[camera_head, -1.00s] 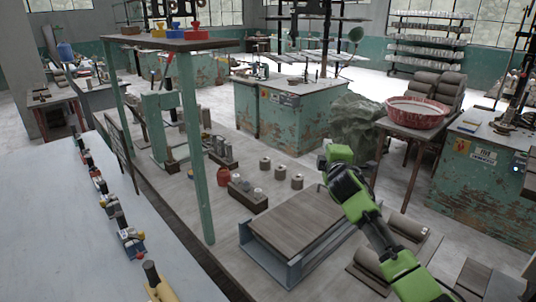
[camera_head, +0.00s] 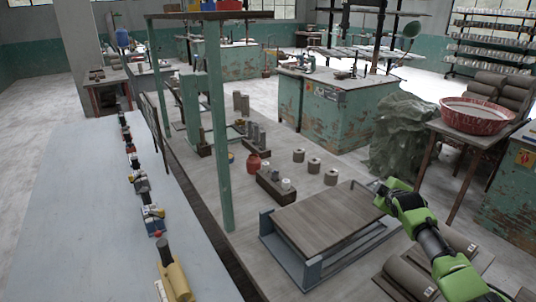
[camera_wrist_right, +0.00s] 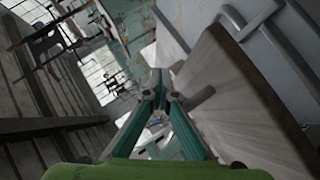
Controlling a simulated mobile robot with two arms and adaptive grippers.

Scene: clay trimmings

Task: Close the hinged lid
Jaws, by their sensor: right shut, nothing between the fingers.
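A flat brown wooden board (camera_head: 325,222), which looks like the lid, lies over a blue-grey frame (camera_head: 300,270) on the workbench. It looks roughly level, and I cannot make out its hinge. My right gripper (camera_head: 377,187) is at the board's far right corner, fingers shut and empty. In the right wrist view the closed fingertips (camera_wrist_right: 160,82) are just left of a wooden panel (camera_wrist_right: 235,100), probably the same board. Whether they touch it is unclear. My left gripper is not in view.
Clay-coloured cylinders (camera_head: 314,166) and a red jar (camera_head: 254,162) stand behind the board. Dark rolls (camera_head: 405,278) lie at the bench's right. A green post (camera_head: 218,140) rises at left. A red basin (camera_head: 475,116) sits on a stand.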

